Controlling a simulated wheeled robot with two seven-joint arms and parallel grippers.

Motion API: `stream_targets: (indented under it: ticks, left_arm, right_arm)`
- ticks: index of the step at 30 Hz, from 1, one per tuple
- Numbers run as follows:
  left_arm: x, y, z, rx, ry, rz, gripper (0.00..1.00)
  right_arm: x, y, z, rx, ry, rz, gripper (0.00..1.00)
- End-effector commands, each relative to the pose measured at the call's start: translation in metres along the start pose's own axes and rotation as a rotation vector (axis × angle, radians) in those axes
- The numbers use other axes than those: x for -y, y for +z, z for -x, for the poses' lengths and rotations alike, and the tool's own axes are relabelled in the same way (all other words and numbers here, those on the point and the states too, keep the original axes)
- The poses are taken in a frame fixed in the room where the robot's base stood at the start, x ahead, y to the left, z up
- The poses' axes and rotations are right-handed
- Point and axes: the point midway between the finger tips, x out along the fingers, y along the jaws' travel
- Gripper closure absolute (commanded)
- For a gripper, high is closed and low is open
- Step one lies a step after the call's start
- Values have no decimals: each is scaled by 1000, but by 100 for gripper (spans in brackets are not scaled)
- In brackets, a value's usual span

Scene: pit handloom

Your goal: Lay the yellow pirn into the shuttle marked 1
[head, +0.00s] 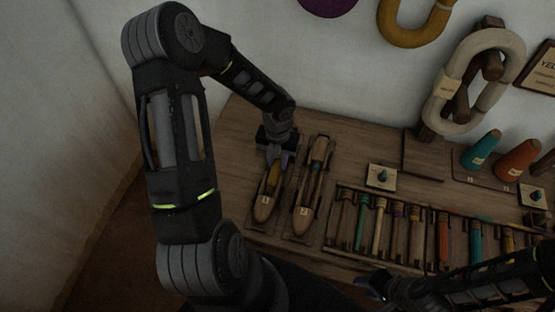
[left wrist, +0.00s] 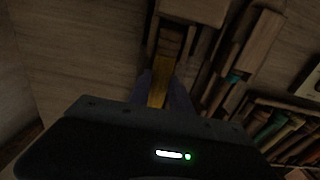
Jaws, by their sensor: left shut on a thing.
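Two wooden boat-shaped shuttles lie side by side at the left of the bench. The left shuttle (head: 263,212) and the right shuttle (head: 303,222) each bear a small pale label; the numbers are too small to read surely. My left gripper (head: 276,158) is over the far part of the left shuttle, shut on the yellow pirn (head: 272,180). The pirn lies lengthwise along that shuttle's hollow; whether it rests on the bottom I cannot tell. The left wrist view shows the yellow pirn (left wrist: 158,88) between the fingers. My right gripper (head: 374,286) is at the bottom, dark and partly cut off.
A rack (head: 338,218) holds several coloured pirns right of the shuttles. A small pale block with a peg (head: 381,177) stands behind it. Teal (head: 481,150) and orange (head: 517,160) cones stand at the back right. Bare bench (head: 235,150) lies left of the shuttles.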

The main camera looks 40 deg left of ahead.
Motion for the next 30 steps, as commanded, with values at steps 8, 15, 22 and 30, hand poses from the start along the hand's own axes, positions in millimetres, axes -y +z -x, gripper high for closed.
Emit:
stream_targets:
  ticks: [8,15,22,30]
  left_arm:
    - [0,0,0,0,0,0,100]
    - [0,0,0,0,0,0,57]
    - [0,0,0,0,0,0,50]
    - [0,0,11,0,0,0,50]
  right_arm:
    - [0,0,0,0,0,0,67]
    - [0,0,0,0,0,0,67]
    - [0,0,0,0,0,0,67]
    - [4,0,10,1,1,-1,67]
